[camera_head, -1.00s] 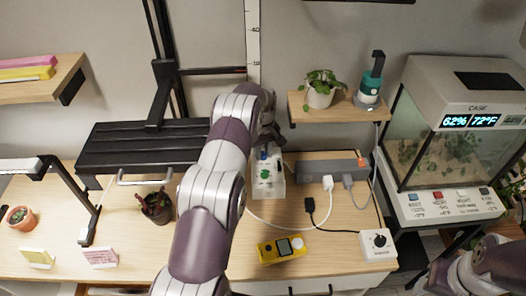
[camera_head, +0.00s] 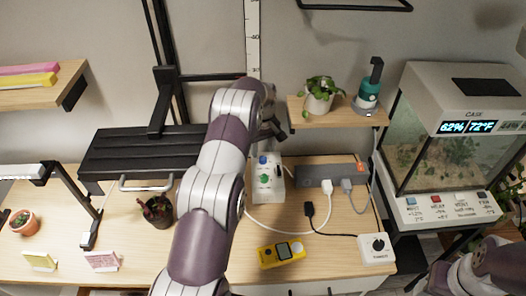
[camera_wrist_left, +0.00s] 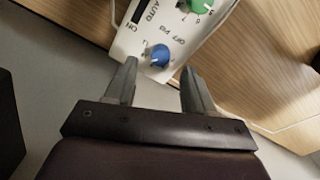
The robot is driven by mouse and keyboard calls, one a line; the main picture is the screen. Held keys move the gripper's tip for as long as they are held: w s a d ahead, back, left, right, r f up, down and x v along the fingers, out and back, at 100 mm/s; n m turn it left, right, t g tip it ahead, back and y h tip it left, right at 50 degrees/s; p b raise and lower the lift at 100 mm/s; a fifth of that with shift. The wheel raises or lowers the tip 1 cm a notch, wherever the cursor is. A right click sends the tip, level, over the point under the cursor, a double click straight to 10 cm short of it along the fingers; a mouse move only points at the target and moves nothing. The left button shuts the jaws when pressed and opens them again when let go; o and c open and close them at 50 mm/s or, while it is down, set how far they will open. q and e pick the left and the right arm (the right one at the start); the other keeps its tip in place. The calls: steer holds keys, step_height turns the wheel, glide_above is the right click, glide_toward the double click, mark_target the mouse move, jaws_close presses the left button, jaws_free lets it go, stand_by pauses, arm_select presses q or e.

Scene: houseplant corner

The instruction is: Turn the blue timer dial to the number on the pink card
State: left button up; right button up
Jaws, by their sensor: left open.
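The white timer box (camera_head: 268,190) stands at the back middle of the table. Its blue dial (camera_head: 262,160) is at the far end, with a green dial (camera_head: 264,179) nearer. My left gripper (camera_head: 274,132) is open and empty just beyond the box's far end. In the left wrist view the blue dial (camera_wrist_left: 160,55) lies just past and between the open fingertips (camera_wrist_left: 157,75), with no visible contact. The pink card (camera_head: 102,261) stands at the front left; its writing is too small to read. My right arm shows at the lower right, its gripper out of view.
A yellow card (camera_head: 40,261) stands left of the pink one. A power strip (camera_head: 330,175) with cables lies right of the box. A yellow meter (camera_head: 281,253) and a white dial box (camera_head: 376,248) are nearer.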

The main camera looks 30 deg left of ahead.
mark_target(263, 158)
arm_select(q)
step_height(263, 158, up, 9)
steer(key=p, duration=0.6)
arm_select(e)
step_height(263, 158, up, 8)
steer(key=shift+r, duration=0.25)
arm_select(q)
steer(key=shift+f, duration=0.1)
